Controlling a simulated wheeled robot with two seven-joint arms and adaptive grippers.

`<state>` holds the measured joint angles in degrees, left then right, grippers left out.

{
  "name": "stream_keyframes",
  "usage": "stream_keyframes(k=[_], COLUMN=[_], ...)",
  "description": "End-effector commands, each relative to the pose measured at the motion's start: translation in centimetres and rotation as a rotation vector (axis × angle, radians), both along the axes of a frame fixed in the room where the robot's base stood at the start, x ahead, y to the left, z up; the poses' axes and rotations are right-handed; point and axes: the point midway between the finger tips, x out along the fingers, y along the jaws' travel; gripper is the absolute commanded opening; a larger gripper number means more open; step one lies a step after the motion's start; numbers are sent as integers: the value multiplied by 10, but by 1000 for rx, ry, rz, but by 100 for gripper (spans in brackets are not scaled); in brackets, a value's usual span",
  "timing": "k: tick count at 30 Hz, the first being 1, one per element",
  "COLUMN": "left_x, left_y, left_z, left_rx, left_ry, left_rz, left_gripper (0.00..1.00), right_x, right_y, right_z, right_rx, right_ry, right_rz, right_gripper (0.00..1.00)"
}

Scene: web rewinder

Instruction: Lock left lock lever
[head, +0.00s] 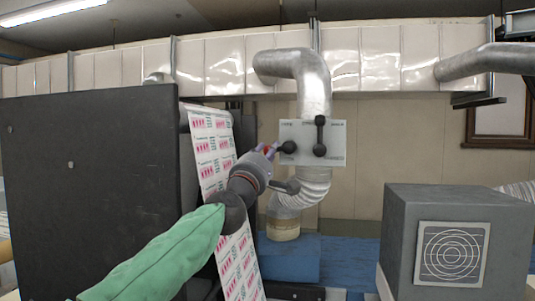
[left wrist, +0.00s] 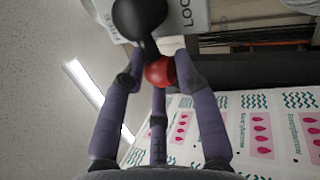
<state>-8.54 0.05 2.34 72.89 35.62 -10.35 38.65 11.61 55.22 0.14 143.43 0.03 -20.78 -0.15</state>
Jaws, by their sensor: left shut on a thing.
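A pale panel (head: 335,137) is mounted in front of the silver duct and carries two dark levers. The left lock lever (head: 288,147) has its dark round hub on the panel's left part, and its arm points left into my left gripper (head: 266,151). In the left wrist view the fingers of my left gripper (left wrist: 158,82) are closed around the red knob (left wrist: 159,71) of the left lever, below its black hub. The fingers partly cover the knob in the head view. The right lever (head: 320,135) stands upright. My right gripper is out of view.
A large dark cabinet (head: 90,190) fills the left side. A printed web (head: 212,150) runs down beside it, behind my left arm. A grey box (head: 455,240) with a circular grille stands at the lower right. The silver duct (head: 313,85) runs above the panel.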

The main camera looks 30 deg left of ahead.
Motion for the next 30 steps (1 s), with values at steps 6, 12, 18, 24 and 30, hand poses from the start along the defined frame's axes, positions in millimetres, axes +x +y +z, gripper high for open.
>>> stream_keyframes(k=[6, 12, 18, 24, 30], left_x=[6, 5, -2, -21, -47], left_y=[-4, -3, -3, -4, -6], left_z=[-9, -7, -6, -13, -23], left_rx=[5, 4, 4, 3, 2], left_ry=[18, 14, 10, 9, 7], left_rz=[-6, -6, -4, -4, -4], left_gripper=[52, 52, 52, 52, 52], right_x=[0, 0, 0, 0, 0], right_y=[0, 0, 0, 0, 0], right_z=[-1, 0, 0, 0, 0], right_rx=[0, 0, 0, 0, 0], right_ry=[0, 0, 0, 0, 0], right_rz=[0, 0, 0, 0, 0], right_gripper=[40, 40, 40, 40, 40])
